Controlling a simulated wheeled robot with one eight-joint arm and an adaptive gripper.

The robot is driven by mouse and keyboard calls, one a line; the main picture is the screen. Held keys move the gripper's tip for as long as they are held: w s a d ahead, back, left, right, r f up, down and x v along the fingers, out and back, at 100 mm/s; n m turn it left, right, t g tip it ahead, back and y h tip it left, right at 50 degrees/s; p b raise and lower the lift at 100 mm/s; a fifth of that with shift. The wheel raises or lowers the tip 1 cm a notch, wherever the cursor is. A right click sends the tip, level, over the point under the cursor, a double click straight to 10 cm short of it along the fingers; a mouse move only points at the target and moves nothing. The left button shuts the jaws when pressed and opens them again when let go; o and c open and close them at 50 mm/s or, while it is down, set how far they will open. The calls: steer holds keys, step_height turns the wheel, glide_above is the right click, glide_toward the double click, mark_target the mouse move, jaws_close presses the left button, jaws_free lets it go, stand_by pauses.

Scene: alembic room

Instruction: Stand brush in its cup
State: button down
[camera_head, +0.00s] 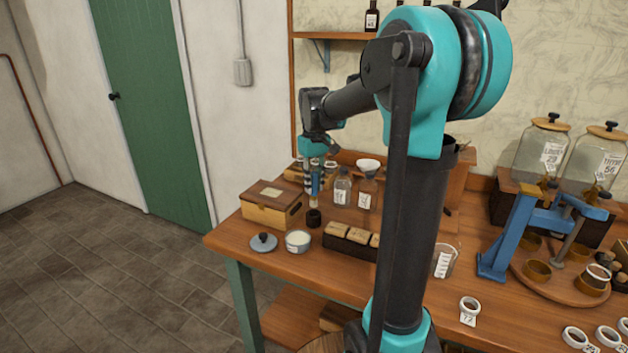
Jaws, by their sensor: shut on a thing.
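My gripper (315,182) is at the far left part of the wooden table, pointing down. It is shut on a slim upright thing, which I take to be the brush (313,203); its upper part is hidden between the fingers. Directly below is a small dark round cup (314,218) on the table. The brush's lower end is at or just above the cup's mouth; at this size I cannot tell whether it is inside or touching.
A wooden box (268,208) stands left of the cup. A white-filled tin (298,241) and a grey lid (263,242) lie in front. A dark tray of wooden blocks (350,243) is to the right. Labelled bottles (342,188) stand close behind right.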

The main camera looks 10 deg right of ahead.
mark_target(314, 195)
steer(key=shift+f, duration=2.6)
steer(key=c, duration=0.8)
jaws_free()
steer(key=shift+r, duration=3.95)
